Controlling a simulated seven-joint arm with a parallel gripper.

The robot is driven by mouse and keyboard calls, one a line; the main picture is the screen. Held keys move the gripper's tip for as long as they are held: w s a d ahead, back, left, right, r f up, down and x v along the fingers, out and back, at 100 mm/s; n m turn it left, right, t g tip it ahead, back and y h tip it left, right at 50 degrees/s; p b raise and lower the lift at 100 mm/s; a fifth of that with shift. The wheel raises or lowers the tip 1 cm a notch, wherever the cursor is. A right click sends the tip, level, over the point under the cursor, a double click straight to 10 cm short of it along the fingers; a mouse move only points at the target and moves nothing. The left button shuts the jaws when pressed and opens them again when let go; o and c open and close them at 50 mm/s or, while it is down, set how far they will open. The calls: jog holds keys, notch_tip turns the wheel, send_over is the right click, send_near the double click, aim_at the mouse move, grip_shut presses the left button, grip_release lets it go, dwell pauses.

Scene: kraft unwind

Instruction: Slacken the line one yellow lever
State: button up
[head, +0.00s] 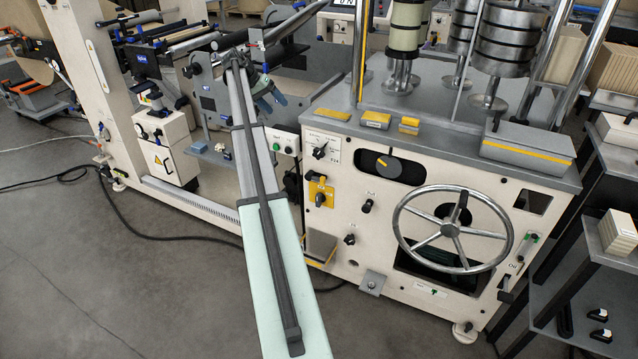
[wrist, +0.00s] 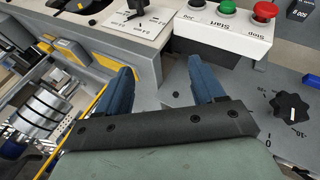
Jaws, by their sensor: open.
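No clear yellow lever with a "line one" label can be made out. The nearest candidate is a yellow plate (head: 321,183) with a black handle on the cream machine's front in the head view; whether it is the lever I cannot tell. My gripper (head: 272,101), with blue-grey fingers, hangs at the end of my arm, left of the cream machine's top. In the wrist view my gripper (wrist: 165,78) has its two blue fingers wide apart with nothing between them. My arm may hide part of the machinery behind it.
In the wrist view a button box (wrist: 220,35) with black, green and red buttons lies beyond the fingers, and a black dial (wrist: 290,107) sits at right. A spoked handwheel (head: 452,229) projects from the cream machine (head: 345,235). Grey floor (head: 90,270) is mostly clear at left.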

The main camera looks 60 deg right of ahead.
notch_tip(320, 180, down, 5)
jog(key=w+a+g+h, duration=0.1)
jog(key=w+a, duration=0.2)
jog(key=s+a+f+n+g+h, duration=0.15)
jog(key=s+f, duration=0.25)
jog(key=f, duration=0.5)
jog(key=s+a+f+n+g+h, duration=0.1)
jog(key=s+f+n+g+h, duration=0.2)
jog(key=f, duration=0.6)
jog(key=s+a+f+n+g+h, duration=0.1)
jog(key=s+f+n+g+h, duration=0.2)
jog(key=f, duration=0.6)
jog(key=shift+m+t, duration=0.35)
jog(key=shift+t, duration=0.4)
jog(key=x, duration=1.3)
jog(key=shift+s+d+f, duration=0.15)
jog(key=shift+s+f, duration=0.1)
jog(key=shift+f, duration=0.15)
jog(key=shift+c, duration=0.4)
grip_shut()
